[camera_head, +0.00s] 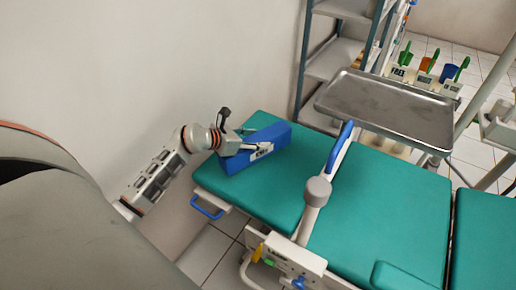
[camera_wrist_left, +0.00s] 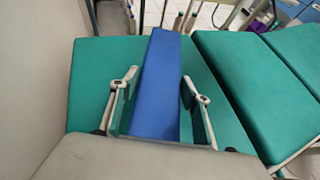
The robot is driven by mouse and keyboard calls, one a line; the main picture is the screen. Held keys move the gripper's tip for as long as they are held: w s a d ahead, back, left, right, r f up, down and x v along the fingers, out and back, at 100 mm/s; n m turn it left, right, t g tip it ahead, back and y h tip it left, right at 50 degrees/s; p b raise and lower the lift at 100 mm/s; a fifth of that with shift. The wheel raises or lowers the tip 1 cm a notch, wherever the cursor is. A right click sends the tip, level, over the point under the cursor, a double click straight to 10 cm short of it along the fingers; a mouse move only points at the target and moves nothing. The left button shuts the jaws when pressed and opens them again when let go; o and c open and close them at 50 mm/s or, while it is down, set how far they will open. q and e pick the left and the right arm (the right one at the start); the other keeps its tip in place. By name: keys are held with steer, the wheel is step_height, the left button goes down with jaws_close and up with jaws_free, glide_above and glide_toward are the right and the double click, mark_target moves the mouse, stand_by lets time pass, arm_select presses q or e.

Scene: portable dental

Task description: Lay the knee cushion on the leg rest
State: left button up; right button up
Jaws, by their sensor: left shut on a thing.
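The knee cushion (camera_head: 268,140) is a blue wedge-like block with a white label on its side. It lies across the green leg rest (camera_head: 265,191) at the left end of the chair, and appears to touch it. My left gripper (camera_head: 254,150) is shut on the near part of the cushion. In the left wrist view the blue cushion (camera_wrist_left: 162,75) runs away from me between the two fingers (camera_wrist_left: 158,112), over the green pad (camera_wrist_left: 92,75). Any small gap under the cushion is hard to judge. My right gripper is not in view.
A metal tray (camera_head: 390,108) stands over the far side of the chair. A grey-topped armrest post with a blue grip (camera_head: 340,146) rises right of the leg rest. A shelf rack (camera_head: 325,62) stands behind. A wall borders the left side. The leg rest's near part is clear.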

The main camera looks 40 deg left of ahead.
arm_select(q)
step_height(320, 180, down, 4)
steer(key=shift+f+b, duration=0.1)
steer(key=shift+b, duration=0.55)
steer(key=shift+f, duration=0.15)
steer(key=shift+r, duration=0.25)
steer(key=shift+f, duration=0.2)
steer(key=o, duration=1.2)
steer(key=shift+o, duration=0.2)
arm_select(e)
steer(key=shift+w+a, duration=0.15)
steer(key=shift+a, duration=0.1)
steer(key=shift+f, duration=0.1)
